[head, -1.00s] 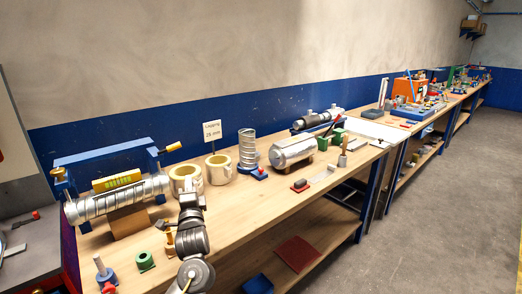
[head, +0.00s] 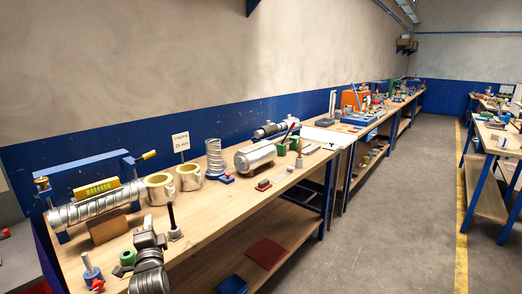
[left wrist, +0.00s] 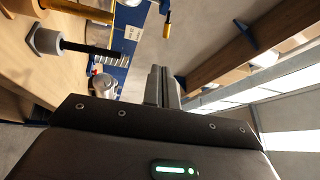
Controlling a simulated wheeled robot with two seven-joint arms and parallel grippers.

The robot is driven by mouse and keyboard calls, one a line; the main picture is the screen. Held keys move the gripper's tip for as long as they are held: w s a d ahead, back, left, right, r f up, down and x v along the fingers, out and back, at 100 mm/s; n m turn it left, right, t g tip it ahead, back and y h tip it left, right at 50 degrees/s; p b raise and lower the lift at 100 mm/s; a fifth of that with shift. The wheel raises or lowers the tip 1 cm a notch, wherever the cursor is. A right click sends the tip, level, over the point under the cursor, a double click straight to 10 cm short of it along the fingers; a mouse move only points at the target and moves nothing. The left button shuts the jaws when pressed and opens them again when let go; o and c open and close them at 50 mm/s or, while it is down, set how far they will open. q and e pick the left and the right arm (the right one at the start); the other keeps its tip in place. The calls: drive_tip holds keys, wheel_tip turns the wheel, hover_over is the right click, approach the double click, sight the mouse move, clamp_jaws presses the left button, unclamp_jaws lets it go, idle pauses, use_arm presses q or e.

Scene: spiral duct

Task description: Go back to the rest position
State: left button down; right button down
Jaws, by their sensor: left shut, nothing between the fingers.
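My left gripper (head: 143,214) is at the lower left of the head view, above the front part of the workbench (head: 210,218), with its fingers pointing up in the picture. Its fingers also show in the left wrist view (left wrist: 163,86); they are together with nothing between them. It touches no object that I can see. The spiral duct (head: 97,205) lies on a stand with a blue bar (head: 85,168) at the bench's left end. My right gripper is in neither view.
A black-handled tool with a grey foot (head: 175,232) stands just right of my left gripper. A green ring (head: 127,258) is close on its left. Two cream-lined rings (head: 158,190) and a silver cylinder (head: 254,158) stand farther back. Open floor (head: 390,230) lies to the right.

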use_arm(q)
drive_tip(key=s+d+f+n+g+h, duration=0.2)
drive_tip(key=s+d+f+g+h, duration=0.1)
drive_tip(key=s+f, duration=0.55)
drive_tip(key=s+d+f+n+g+h, duration=0.2)
drive_tip(key=s+d+f+g+h, duration=0.3)
drive_tip(key=f, duration=0.6)
drive_tip(key=s+f+n+g, duration=0.3)
drive_tip(key=s+f+g, duration=0.1)
drive_tip(key=s, duration=1)
drive_tip(key=s+f+n+g, duration=0.3)
drive_tip(key=s+f+g, duration=0.1)
drive_tip(key=s, duration=1.1)
wheel_tip(320, 180, down, 28)
drive_tip(key=s+g, duration=0.1)
drive_tip(key=s, duration=0.1)
drive_tip(key=s+a+f+g, duration=0.1)
drive_tip(key=s+a+f, duration=0.2)
drive_tip(key=s+f, duration=1)
drive_tip(key=shift+s+f, duration=0.2)
drive_tip(key=shift+s, duration=0.85)
